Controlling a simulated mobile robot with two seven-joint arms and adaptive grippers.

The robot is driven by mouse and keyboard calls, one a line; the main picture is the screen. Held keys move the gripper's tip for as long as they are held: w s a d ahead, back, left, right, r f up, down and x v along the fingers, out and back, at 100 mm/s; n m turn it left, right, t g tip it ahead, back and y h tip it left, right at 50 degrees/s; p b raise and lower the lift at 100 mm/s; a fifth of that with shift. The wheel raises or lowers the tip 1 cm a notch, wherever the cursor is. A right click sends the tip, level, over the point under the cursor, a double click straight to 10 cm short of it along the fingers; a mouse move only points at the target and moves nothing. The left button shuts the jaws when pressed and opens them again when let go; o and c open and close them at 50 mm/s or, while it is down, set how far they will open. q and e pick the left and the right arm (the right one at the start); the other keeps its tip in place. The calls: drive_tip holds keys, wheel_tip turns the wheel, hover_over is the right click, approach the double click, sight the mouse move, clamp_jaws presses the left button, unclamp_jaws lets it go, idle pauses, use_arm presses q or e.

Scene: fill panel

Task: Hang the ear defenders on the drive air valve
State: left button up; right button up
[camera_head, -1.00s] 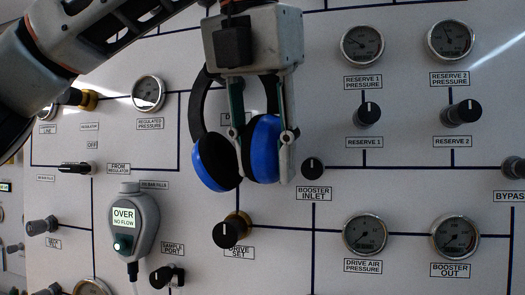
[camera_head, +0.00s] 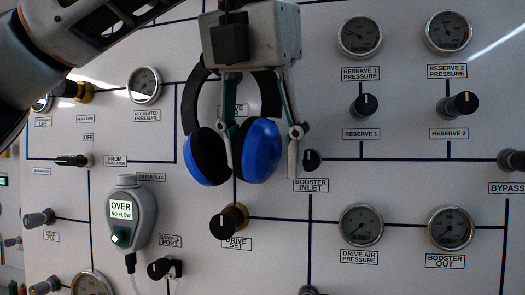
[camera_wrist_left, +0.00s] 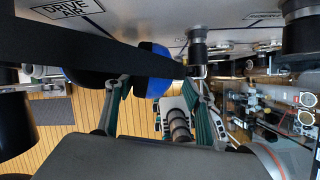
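The ear defenders (camera_head: 261,152), with blue cups and a black headband, are upright against the panel in the head view, cups down. The headband arches up behind my left gripper (camera_head: 262,150). Its fingers are spread in front of the ear defenders, one over the cups, one to their right. In the left wrist view, the fingers are apart, a blue cup (camera_wrist_left: 154,58) shows beyond them and the dark band crosses above. The drive air label (camera_head: 234,110) is partly covered. The drive air valve is hidden, so I cannot tell whether the band rests on it. My right gripper is out of view.
The drive set knob (camera_head: 228,222) sticks out just below the cups. The booster inlet knob (camera_head: 311,160) is close to the right finger. A grey gas meter (camera_head: 131,213) hangs at lower left. Gauges and knobs cover the panel on the right.

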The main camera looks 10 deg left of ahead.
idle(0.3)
use_arm(q)
drive_tip(key=v, duration=1.2)
